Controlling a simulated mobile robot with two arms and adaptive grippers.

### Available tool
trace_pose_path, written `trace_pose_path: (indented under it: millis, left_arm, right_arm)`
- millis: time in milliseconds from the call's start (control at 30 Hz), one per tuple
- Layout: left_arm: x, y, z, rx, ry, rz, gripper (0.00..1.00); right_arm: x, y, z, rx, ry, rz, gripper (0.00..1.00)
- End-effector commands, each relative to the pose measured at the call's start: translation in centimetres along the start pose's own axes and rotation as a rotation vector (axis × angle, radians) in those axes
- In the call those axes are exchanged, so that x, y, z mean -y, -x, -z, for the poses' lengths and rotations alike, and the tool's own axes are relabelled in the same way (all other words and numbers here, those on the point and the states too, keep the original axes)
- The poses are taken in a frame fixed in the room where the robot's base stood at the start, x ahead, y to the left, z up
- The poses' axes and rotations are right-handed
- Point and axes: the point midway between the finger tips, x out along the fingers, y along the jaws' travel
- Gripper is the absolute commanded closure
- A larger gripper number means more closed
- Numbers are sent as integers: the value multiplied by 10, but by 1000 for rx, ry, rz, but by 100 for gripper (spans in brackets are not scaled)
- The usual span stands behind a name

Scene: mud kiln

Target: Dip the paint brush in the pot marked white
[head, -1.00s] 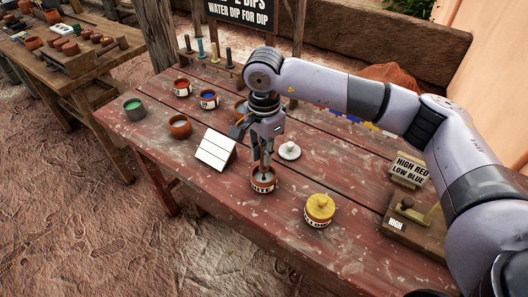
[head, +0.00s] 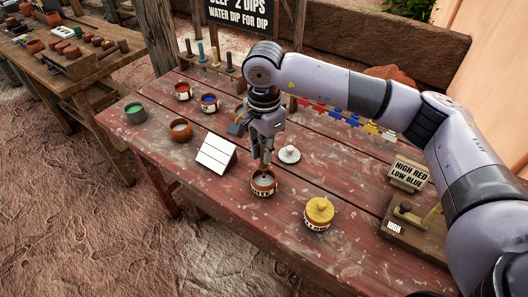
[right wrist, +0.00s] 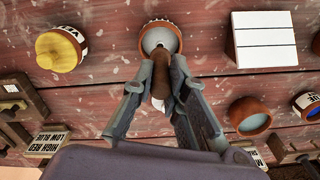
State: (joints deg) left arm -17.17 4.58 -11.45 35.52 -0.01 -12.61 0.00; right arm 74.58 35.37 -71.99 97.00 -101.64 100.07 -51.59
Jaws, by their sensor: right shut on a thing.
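The pot marked white (head: 263,188) stands near the table's front edge, its label partly readable and its mouth open. It also shows at the top of the right wrist view (right wrist: 160,35). My right gripper (head: 265,152) is above the pot, pointing down, its fingers (right wrist: 166,90) shut on the brown paint brush (right wrist: 161,72). The brush's lower end reaches the pot's mouth in the right wrist view; how deep it goes is hidden. A pale lid (head: 289,154) lies behind the pot. My left gripper is not in view.
A yellow lidded pot (head: 319,213) stands right of the white pot. A white striped board (head: 215,154) and a brown pot (head: 180,130) are left. Red (head: 183,91) and blue (head: 209,102) pots stand farther back. A lever box (head: 412,225) is at right.

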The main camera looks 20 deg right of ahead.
Motion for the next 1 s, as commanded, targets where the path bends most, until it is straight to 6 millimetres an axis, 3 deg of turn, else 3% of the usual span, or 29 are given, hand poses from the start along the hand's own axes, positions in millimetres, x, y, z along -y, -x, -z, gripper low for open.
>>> trace_pose_path:
  millis: [600, 1000]
  left_arm:
    - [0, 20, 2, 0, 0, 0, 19]
    - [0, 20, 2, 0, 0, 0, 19]
  right_arm:
    - [0, 45, 0, 0, 0, 2, 100]
    - [0, 46, 0, 0, 0, 1, 100]
